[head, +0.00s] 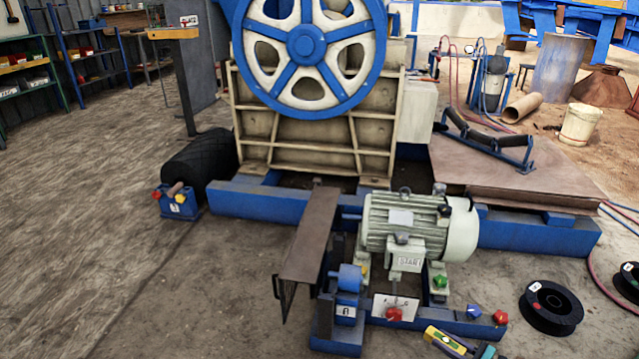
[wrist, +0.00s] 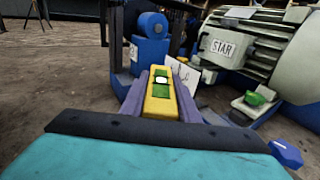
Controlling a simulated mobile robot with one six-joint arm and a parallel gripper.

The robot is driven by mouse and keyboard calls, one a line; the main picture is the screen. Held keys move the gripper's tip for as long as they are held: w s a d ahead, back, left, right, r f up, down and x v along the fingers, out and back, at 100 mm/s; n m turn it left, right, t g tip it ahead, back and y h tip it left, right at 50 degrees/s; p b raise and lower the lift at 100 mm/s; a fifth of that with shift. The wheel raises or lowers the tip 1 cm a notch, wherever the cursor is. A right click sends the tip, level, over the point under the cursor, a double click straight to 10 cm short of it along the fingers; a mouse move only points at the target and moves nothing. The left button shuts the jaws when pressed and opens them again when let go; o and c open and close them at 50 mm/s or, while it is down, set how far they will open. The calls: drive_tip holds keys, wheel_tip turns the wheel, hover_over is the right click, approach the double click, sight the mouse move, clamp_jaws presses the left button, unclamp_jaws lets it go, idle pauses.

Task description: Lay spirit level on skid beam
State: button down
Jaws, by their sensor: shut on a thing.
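The long blue skid beam (head: 258,203) runs under the crusher, farther back, and continues right of the motor. Its middle is hidden by the motor and a brown guard.
The grey-green motor (head: 402,222) with a START sign stands ahead of my gripper. A brown guard (head: 310,235) stands left of it. Black reels (head: 551,307) lie right. Floor at left is clear.

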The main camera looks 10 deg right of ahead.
drive_tip(key=w+a+r+n+g+y, duration=0.2)
drive_tip(key=w+a+r, duration=0.6)
drive_tip(key=r, duration=0.3)
drive_tip(key=w+a+r+n+g+y, duration=0.2)
drive_tip(key=w+a+r, duration=0.55)
drive_tip(key=r, duration=0.25)
drive_tip(key=w+a+r+n+g+y, duration=0.1)
drive_tip(key=w+a+r, duration=0.1)
drive_tip(key=a+r, duration=1.05)
drive_tip(key=s+a+r, duration=0.1)
drive_tip(key=a+r, duration=0.7)
drive_tip(key=r, duration=0.1)
wheel_tip(320, 180, up, 18)
drive_tip(key=m+t+h+p, duration=0.1)
drive_tip(key=p, duration=2.4)
drive_tip(key=shift+s+d+r, duration=0.15)
drive_tip(key=shift+s+r, duration=0.05)
drive_tip(key=shift+s, duration=0.1)
drive_tip(key=shift+s+f, duration=0.1)
drive_tip(key=shift+f, duration=0.3)
